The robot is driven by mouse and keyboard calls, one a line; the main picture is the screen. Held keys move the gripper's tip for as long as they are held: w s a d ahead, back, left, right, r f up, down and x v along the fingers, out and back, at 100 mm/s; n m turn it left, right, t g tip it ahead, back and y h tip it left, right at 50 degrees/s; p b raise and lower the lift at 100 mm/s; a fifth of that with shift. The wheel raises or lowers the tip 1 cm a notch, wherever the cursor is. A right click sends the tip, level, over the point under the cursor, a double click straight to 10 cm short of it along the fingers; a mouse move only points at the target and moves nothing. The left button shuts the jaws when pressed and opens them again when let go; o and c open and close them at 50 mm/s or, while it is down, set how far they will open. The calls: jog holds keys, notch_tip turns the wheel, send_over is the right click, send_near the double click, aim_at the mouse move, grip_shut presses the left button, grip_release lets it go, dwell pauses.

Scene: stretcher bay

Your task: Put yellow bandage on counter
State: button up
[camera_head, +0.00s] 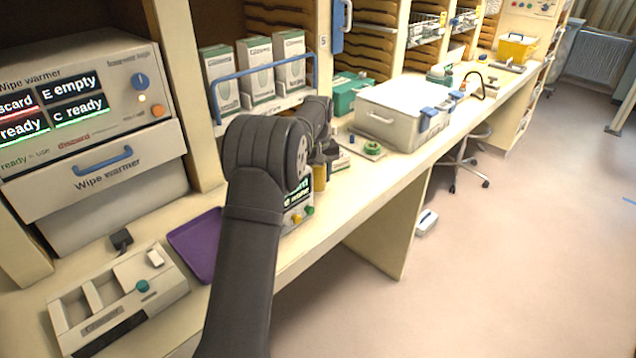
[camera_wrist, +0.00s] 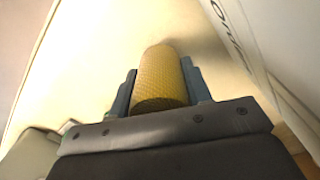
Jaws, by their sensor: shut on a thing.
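The yellow bandage (camera_wrist: 162,80) is a textured roll held between the two fingers of my gripper (camera_wrist: 160,88) in the wrist view. My gripper is shut on it. Part of the bandage (camera_head: 320,177) also shows in the head view, below my wrist and partly hidden by it. The cream counter (camera_head: 335,208) runs from the lower left to the far right. In the wrist view the pale counter surface (camera_wrist: 105,60) lies beyond the bandage. I cannot tell whether the bandage touches it.
A purple tray (camera_head: 195,245) and a grey device (camera_head: 110,300) lie at the near left. A small device with a display (camera_head: 297,213) is partly behind my arm. A large pale case (camera_head: 400,110) and a green item (camera_head: 372,148) stand further along. Boxes (camera_head: 256,68) line a shelf.

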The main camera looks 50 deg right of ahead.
jog(key=shift+f, duration=1.3)
jog(key=shift+f, duration=0.1)
jog(key=o, duration=1)
notch_tip(320, 180, up, 12)
jog(key=shift+r, duration=0.15)
notch_tip(320, 180, down, 12)
jog(key=shift+f, duration=0.15)
jog(key=shift+r, duration=1.95)
